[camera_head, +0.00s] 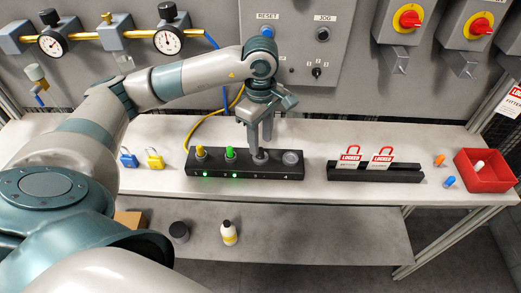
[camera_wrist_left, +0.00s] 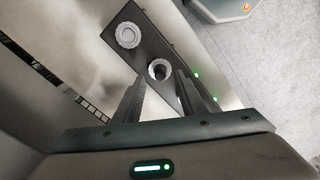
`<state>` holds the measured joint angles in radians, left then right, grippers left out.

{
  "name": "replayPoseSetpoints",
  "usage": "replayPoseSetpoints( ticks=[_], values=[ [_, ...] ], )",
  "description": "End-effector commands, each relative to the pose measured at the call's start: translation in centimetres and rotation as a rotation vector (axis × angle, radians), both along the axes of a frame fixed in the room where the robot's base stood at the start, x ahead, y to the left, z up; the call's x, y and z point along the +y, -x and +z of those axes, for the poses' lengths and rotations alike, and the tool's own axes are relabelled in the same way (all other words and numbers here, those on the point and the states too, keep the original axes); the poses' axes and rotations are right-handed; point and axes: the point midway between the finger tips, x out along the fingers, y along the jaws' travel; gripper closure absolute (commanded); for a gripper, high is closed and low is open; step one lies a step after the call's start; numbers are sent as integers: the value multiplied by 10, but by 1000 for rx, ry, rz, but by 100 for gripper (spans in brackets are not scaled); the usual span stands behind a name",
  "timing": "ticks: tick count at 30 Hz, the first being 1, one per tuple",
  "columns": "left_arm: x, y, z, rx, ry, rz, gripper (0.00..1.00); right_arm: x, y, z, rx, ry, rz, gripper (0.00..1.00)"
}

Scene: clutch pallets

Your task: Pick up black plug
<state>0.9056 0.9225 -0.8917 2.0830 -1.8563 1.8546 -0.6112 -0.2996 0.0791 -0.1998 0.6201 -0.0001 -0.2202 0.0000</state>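A black block (camera_head: 220,171) on the bench has a row of round sockets. Its left two hold a yellow plug (camera_head: 200,152) and a green plug (camera_head: 230,153). At the third position a dark round piece, which looks like the black plug (camera_head: 260,157), sits under my left gripper (camera_head: 264,143). In the left wrist view this piece (camera_wrist_left: 160,70) shows a dark centre in a grey ring. It lies beyond and between the fingertips of my left gripper (camera_wrist_left: 160,84), which are apart; contact is not visible. My right gripper is not in view.
The fourth position, at the right end, has a grey ring (camera_head: 291,157). A black rack (camera_head: 375,173) with two red locked tags stands to the right, then loose plugs and a red bin (camera_head: 487,178). Blue and yellow padlocks (camera_head: 155,159) lie left. A control panel rises behind.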

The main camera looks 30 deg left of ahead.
Motion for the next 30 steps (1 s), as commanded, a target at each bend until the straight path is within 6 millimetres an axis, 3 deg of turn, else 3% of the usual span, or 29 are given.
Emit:
replayPoseSetpoints(
  ticks=[2, 9, 23, 28, 30],
  values=[
    [0, 1, -5, 5, -1, 1, 63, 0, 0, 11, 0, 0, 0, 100],
    [0, 0, -27, 1, 1, 0, 63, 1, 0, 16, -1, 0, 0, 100],
    [0, 0, -28, 0, 0, -1, 63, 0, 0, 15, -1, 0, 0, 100],
    [0, 0, -28, 0, 0, -1, 100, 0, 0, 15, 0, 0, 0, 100],
    [0, 0, -28, 0, 0, -1, 100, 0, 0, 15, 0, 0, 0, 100]
  ],
)
